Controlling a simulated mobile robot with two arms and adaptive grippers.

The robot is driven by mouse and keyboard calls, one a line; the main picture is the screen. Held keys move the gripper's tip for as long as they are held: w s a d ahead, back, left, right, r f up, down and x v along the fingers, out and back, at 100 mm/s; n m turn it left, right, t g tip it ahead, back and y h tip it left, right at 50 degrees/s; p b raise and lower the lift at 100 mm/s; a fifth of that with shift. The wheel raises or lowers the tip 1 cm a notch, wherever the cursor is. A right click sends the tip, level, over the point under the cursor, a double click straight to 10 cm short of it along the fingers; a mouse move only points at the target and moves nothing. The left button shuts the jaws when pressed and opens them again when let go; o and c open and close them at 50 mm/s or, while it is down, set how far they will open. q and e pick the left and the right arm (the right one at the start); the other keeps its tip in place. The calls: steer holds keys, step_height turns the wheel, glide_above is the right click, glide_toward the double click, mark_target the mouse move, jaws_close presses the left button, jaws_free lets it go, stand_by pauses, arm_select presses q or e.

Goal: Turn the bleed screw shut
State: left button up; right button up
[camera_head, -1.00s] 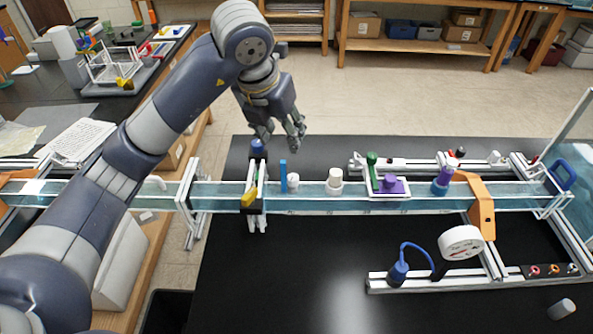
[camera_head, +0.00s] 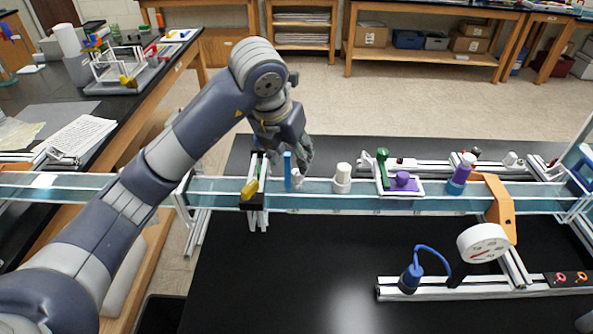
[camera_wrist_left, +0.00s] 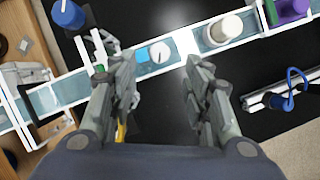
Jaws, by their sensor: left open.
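A small white round knob with a dark line across its top, which looks like the bleed screw (camera_wrist_left: 159,52), sits on the long clear channel (camera_wrist_left: 60,92). In the head view the knob (camera_head: 296,177) shows only partly, just right of an upright blue tab (camera_head: 287,172). My left gripper (camera_head: 300,163) is above and just behind it, fingers pointing down. In the left wrist view the open fingers (camera_wrist_left: 163,75) are spread either side of the knob with a gap between them and it. Any contact cannot be told. My right gripper is in neither view.
A white cylinder (camera_head: 343,175) stands right of the knob. Further right are a green post (camera_head: 382,165) and purple block (camera_head: 402,179). A gauge (camera_head: 483,243) stands in front; the black tabletop there is mostly clear.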

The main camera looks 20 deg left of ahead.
mark_target(297, 172)
arm_select(q)
steer(key=p+x, duration=0.1)
steer(key=x, duration=0.5)
steer(key=shift+w+f+p, duration=0.1)
steer(key=shift+f+p, duration=0.05)
steer(key=shift+p, duration=0.2)
steer(key=shift+x, duration=0.8)
jaws_close()
